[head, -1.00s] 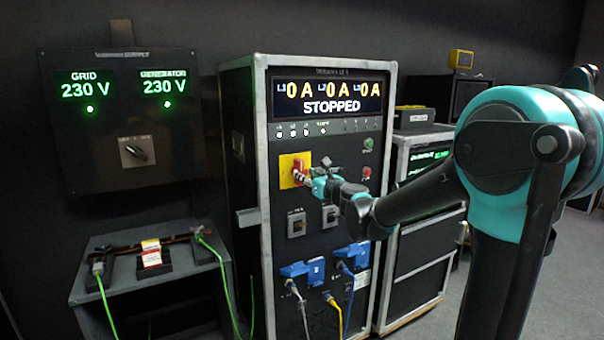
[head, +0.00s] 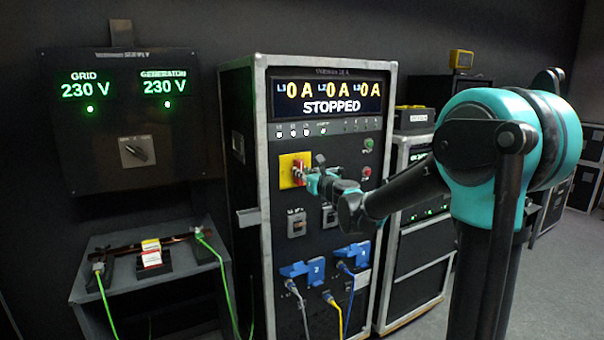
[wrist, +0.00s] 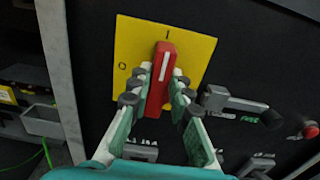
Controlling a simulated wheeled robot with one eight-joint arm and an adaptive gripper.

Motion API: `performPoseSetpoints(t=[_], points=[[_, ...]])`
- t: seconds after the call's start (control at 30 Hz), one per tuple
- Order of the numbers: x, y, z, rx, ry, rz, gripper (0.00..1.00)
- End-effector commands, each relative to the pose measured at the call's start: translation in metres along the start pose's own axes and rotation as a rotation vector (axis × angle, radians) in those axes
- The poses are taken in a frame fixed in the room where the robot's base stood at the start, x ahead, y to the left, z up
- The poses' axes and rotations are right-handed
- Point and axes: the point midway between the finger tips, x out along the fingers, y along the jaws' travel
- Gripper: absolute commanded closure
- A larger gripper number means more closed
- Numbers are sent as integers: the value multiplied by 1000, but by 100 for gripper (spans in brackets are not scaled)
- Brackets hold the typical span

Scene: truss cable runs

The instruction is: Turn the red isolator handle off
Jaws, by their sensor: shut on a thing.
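The red isolator handle (head: 298,171) sits on a yellow square plate (head: 285,171) on the front of the tall rack cabinet. In the wrist view the red handle (wrist: 162,66) stands close to upright, its white line pointing up towards the I mark at the top of the yellow plate (wrist: 198,50). The O mark is at the plate's left. My gripper (wrist: 157,92) has a finger on each side of the handle and is shut on it; the fingers hide part of its lower end. In the head view my gripper (head: 308,181) reaches in from the right.
Blue plugs (head: 302,270) with cables are lower on the cabinet. The cabinet display (head: 327,97) reads 0 A three times and STOPPED. A supply panel (head: 120,115) hangs at left.

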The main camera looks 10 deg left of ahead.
Motion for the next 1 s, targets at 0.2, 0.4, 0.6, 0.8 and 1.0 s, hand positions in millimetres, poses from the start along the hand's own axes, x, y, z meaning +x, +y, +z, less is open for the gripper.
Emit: performPoseSetpoints(t=[0.2,0.4,0.6,0.8,1.0], points=[[0,0,0,-6,0,0,100],[0,1,0,-58,0,0,100],[0,2,0,-184,0,1,100],[0,4,-1,-364,0,1,100],[0,5,-2,-556,0,1,100]])
